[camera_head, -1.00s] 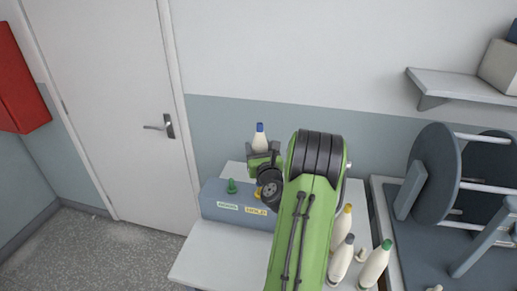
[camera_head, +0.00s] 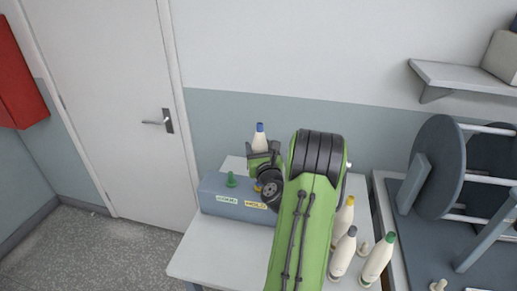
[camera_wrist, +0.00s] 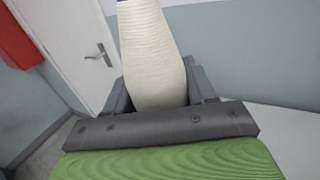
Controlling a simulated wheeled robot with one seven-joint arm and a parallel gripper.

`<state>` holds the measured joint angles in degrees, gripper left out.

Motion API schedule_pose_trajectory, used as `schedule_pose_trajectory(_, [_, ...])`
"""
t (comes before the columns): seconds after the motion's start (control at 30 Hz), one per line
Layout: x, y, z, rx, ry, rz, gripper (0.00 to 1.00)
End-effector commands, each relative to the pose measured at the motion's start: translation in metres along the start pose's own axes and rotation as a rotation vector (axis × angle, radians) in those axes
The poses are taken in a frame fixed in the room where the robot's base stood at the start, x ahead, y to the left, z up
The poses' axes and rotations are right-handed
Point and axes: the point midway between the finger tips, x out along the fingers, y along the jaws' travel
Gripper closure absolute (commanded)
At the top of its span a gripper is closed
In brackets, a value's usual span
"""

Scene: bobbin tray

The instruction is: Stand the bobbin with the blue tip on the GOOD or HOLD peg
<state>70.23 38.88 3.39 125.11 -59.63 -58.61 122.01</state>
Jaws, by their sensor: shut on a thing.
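The bobbin with the blue tip (camera_head: 260,138) is cream-white and upright. My gripper (camera_head: 262,155) is shut on it and holds it above the back of the grey-blue block. The same bobbin fills the middle of the wrist view (camera_wrist: 152,55), between the two grey jaws, with only an edge of blue at the top. The block (camera_head: 222,206) has a green peg (camera_head: 231,179) at its left and a yellow peg (camera_head: 258,187) close to my wrist, partly hidden. The yellow label (camera_head: 255,206) reads HOLD; the left label (camera_head: 226,199) is too blurred to read surely. The bobbin's base is hidden.
Bobbins with yellow (camera_head: 342,218), grey (camera_head: 344,252) and green (camera_head: 377,260) tips stand to the right of my arm. A large reel frame (camera_head: 437,170) stands further right. The front left of the table (camera_head: 215,250) is clear.

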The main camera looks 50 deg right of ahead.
Motion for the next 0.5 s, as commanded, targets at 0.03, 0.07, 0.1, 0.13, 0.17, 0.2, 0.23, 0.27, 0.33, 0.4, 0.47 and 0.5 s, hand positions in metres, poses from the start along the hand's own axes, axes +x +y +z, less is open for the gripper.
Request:
schedule_pose_trajectory(0.03, [0.0, 0.0, -0.003, 0.0, -0.001, 0.0, 0.84])
schedule_pose_trajectory(0.07, [0.0, 0.0, -0.004, 0.0, -0.001, 0.0, 0.84])
schedule_pose_trajectory(0.1, [0.0, 0.0, -0.005, 0.0, -0.001, 0.0, 0.84])
schedule_pose_trajectory(0.13, [0.0, 0.0, -0.006, 0.0, -0.001, 0.0, 0.84])
schedule_pose_trajectory(0.17, [0.0, 0.0, -0.007, 0.0, -0.001, 0.0, 0.84])
schedule_pose_trajectory(0.2, [0.0, 0.0, -0.008, 0.0, -0.001, 0.0, 0.84])
schedule_pose_trajectory(0.23, [0.0, 0.0, -0.009, 0.0, 0.0, 0.0, 0.84])
schedule_pose_trajectory(0.27, [0.0, 0.0, -0.01, 0.001, 0.0, 0.0, 0.84])
schedule_pose_trajectory(0.33, [0.0, 0.0, -0.012, 0.001, 0.0, 0.0, 0.84])
schedule_pose_trajectory(0.4, [0.0, 0.0, -0.014, 0.001, 0.0, 0.0, 0.84])
schedule_pose_trajectory(0.47, [0.0, 0.0, -0.014, 0.001, 0.0, 0.0, 0.41])
schedule_pose_trajectory(0.5, [0.0, 0.0, -0.013, 0.001, 0.0, 0.0, 0.34])
